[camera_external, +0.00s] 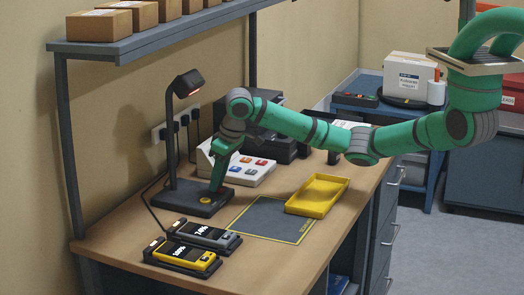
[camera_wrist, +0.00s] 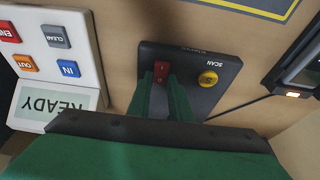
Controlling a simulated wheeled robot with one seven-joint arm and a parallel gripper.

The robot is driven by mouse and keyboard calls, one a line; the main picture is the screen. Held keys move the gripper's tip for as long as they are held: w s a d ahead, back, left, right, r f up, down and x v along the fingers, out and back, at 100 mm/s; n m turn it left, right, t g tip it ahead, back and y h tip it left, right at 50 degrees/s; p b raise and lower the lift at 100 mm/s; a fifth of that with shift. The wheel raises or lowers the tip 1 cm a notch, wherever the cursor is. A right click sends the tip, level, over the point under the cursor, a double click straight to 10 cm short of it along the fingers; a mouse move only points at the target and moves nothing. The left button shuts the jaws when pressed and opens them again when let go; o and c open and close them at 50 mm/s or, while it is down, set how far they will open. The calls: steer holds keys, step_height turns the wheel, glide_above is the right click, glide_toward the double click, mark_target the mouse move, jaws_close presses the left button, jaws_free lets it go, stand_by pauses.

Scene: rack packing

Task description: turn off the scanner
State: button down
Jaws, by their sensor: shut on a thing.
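The scanner is a black stand with a flat base (camera_external: 183,201), a thin post and a tilted head (camera_external: 188,84) with a red glow under it. In the wrist view its base (camera_wrist: 222,62) carries a red rocker switch (camera_wrist: 161,72) and a round yellow SCAN button (camera_wrist: 208,78). My gripper (camera_external: 215,188) points down at the base from above. In the wrist view my gripper's two green fingers (camera_wrist: 161,84) are at either side of the red switch and shut on it. The SCAN button lies to their right, untouched. The switch is hidden in the outside view.
A white keypad console (camera_external: 245,170) with coloured keys stands close behind my gripper; its display reads READY. Two handheld devices in cradles (camera_external: 205,235) lie at the front. A yellow tray (camera_external: 318,194) is at the right by a marked dark mat (camera_external: 265,222). A shelf with boxes hangs above.

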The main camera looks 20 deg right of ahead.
mark_target(221, 189)
steer(key=shift+w+a+g+h, duration=0.15)
steer(key=shift+w+g+h, duration=0.1)
steer(key=shift+g+h, duration=0.35)
steer(key=c, duration=1.6)
jaws_free()
steer(key=r, duration=0.7)
steer(key=s+d+r, duration=0.1)
steer(key=r, duration=0.2)
steer(key=shift+r, duration=0.4)
steer(key=shift+f, duration=0.15)
